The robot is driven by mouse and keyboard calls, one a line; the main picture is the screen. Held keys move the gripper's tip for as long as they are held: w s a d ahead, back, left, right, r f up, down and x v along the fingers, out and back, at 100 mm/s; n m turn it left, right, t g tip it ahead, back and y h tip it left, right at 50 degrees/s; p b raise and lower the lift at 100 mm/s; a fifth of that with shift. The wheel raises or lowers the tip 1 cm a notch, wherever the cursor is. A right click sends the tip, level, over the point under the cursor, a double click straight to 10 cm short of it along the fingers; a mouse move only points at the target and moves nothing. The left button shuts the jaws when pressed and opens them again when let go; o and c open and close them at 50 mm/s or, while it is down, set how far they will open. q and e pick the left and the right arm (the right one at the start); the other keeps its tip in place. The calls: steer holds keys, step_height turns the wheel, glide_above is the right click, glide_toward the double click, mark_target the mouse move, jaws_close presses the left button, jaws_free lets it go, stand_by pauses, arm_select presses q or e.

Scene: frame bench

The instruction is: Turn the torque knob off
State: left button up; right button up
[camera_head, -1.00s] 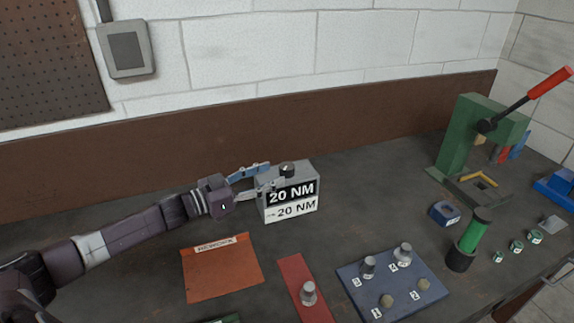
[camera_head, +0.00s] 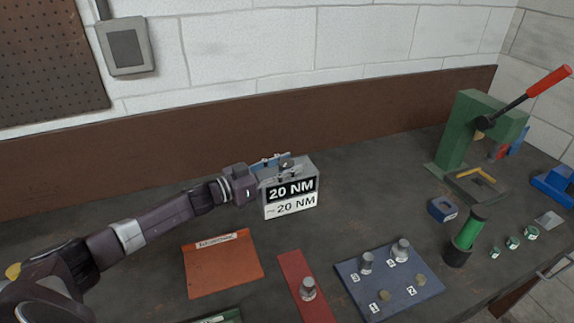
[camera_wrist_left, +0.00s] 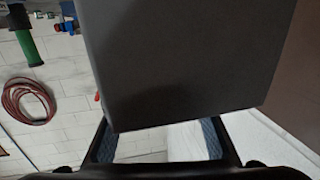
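The torque knob (camera_head: 287,164) is a small dark knob on top of a grey box (camera_head: 312,171) whose front reads 20 NM on both its black and its white panel. My left gripper (camera_head: 284,168) reaches in from the left over the box top, one finger on the far side of the knob and one on the near side. I cannot tell whether they touch it. In the left wrist view the fingers of my left gripper (camera_wrist_left: 160,142) stand wide apart, and the grey box (camera_wrist_left: 185,60) fills the middle; the knob is not visible there. My right gripper is not in view.
An orange sheet (camera_head: 222,268), a red strip (camera_head: 296,275) with a metal piece and a blue numbered board (camera_head: 400,292) with several pegs lie in front. A green press (camera_head: 460,130) with a red-handled lever and a green cylinder (camera_head: 468,232) stand at right.

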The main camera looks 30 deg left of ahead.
arm_select(q)
steer(key=c, duration=0.7)
steer(key=shift+d, duration=0.1)
steer(key=shift+r+n+t+y+p, duration=0.1)
steer(key=shift+n+t+y+p, duration=0.3)
steer(key=shift+n+y+p, duration=0.3)
steer(key=n+t+y+p, duration=0.1)
steer(key=y, duration=0.2)
steer(key=shift+n+p, duration=0.4)
steer(key=shift+n+y, duration=0.7)
steer(key=shift+y, duration=0.3)
steer(key=shift+n+t+y, duration=0.3)
steer(key=shift+n+y, duration=0.3)
steer(key=shift+y, duration=0.5)
steer(key=shift+n+y, duration=0.7)
steer(key=shift+y, duration=0.8)
steer(key=shift+n+y+b, duration=0.35)
steer(key=shift+n+y, duration=0.05)
steer(key=shift+n, duration=0.1)
